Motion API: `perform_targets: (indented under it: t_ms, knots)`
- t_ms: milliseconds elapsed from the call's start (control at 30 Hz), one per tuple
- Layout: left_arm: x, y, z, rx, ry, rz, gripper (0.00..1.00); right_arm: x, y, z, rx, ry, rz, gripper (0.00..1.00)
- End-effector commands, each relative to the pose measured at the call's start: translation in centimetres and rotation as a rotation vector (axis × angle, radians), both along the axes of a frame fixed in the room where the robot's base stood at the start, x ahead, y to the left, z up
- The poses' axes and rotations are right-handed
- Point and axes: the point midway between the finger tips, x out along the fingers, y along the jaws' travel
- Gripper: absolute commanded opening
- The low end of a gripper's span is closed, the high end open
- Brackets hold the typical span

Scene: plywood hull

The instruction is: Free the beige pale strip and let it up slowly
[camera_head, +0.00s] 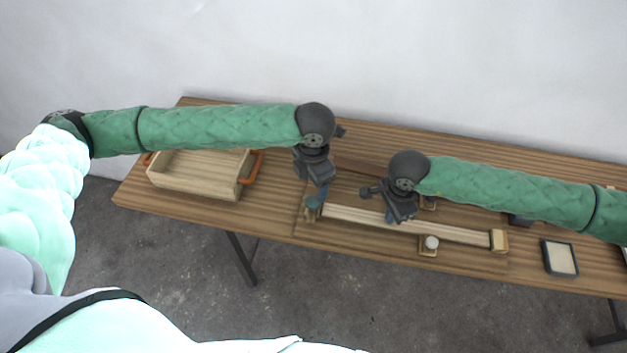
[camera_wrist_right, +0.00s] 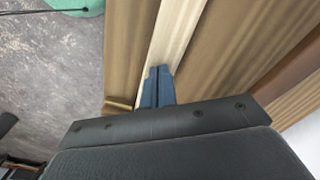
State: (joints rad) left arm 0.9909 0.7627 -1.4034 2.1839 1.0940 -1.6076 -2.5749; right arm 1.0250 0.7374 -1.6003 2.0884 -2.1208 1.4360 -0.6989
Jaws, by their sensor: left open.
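The beige pale strip (camera_head: 455,233) lies lengthwise along a board on the table, between a small block at its left end (camera_head: 310,214) and a pale wooden block (camera_head: 498,240) at its right end. My left gripper (camera_head: 315,200) is open, pointing down at the strip's left end. It hides part of that end, and I cannot tell whether it touches. My right gripper (camera_head: 392,217) is over the middle of the strip. In the right wrist view its blue fingers (camera_wrist_right: 158,86) are together, over or on the strip (camera_wrist_right: 174,28); contact is unclear.
A wooden tray (camera_head: 195,192) with orange handles stands at the left. A white knob (camera_head: 431,242) on a small plate sits in front of the strip. A dark-framed pad (camera_head: 559,258) lies at the right. The table front between the tray and the strip is clear.

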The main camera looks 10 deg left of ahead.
Motion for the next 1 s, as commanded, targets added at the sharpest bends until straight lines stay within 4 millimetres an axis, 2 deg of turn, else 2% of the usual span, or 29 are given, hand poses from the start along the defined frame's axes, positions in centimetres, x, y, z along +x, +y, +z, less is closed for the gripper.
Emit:
perform_targets:
  t_ms: [1000]
  knots:
    - [0.0,0.0,0.4,0.0,0.0,0.0,0.63,0.1,0.0,2.1,0.0,-0.002,0.0,0.0]
